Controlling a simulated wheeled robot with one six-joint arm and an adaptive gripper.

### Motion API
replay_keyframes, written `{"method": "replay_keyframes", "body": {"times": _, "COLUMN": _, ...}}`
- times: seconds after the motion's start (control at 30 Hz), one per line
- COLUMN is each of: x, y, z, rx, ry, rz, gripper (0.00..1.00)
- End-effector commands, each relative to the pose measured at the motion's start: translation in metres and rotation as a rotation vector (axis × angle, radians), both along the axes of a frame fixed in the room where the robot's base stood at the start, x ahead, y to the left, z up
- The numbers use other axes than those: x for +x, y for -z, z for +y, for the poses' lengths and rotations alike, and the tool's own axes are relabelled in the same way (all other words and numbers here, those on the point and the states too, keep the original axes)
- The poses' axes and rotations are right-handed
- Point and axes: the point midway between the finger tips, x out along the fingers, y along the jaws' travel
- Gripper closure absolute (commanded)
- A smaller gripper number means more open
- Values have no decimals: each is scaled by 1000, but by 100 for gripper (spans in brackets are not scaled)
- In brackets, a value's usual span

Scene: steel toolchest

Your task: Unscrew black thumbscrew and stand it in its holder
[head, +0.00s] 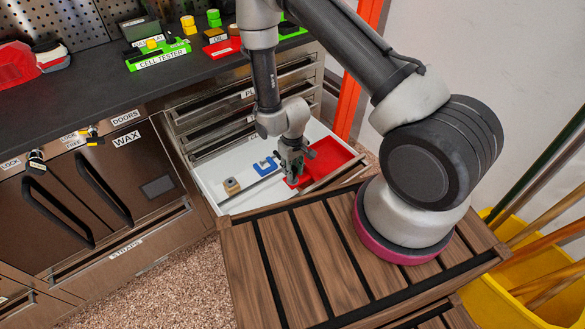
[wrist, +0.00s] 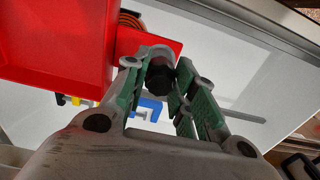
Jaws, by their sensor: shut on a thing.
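My gripper (head: 290,177) reaches down into the open white drawer (head: 222,171), beside the red tray (head: 331,154). In the wrist view its green-padded fingers (wrist: 156,88) are shut on the black thumbscrew (wrist: 158,74). The thumbscrew's dark round end shows between the fingertips. A red piece (wrist: 130,42) lies just beyond the fingertips, next to the tray; it may be the holder. I cannot tell whether the thumbscrew touches it, and the thumbscrew's far end is hidden.
A blue clamp-shaped piece (head: 265,167) and a tan block (head: 231,186) lie in the drawer left of my gripper. The drawer's walls and the wooden slatted top (head: 330,225) are close by. The worktop (head: 60,90) holds several small items.

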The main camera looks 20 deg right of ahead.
Motion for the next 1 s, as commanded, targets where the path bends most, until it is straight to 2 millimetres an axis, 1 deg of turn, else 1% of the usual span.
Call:
{"method": "replay_keyframes", "body": {"times": 0.8, "x": 0, "y": 21, "z": 0, "rx": 0, "ry": 0, "rz": 0, "gripper": 100}}
{"method": "replay_keyframes", "body": {"times": 0.83, "x": 0, "y": 21, "z": 0, "rx": 0, "ry": 0, "rz": 0, "gripper": 72}}
{"method": "replay_keyframes", "body": {"times": 0.9, "x": 0, "y": 21, "z": 0, "rx": 0, "ry": 0, "rz": 0, "gripper": 59}}
{"method": "replay_keyframes", "body": {"times": 0.97, "x": 0, "y": 21, "z": 0, "rx": 0, "ry": 0, "rz": 0, "gripper": 48}}
{"method": "replay_keyframes", "body": {"times": 1.0, "x": 0, "y": 21, "z": 0, "rx": 0, "ry": 0, "rz": 0, "gripper": 48}}
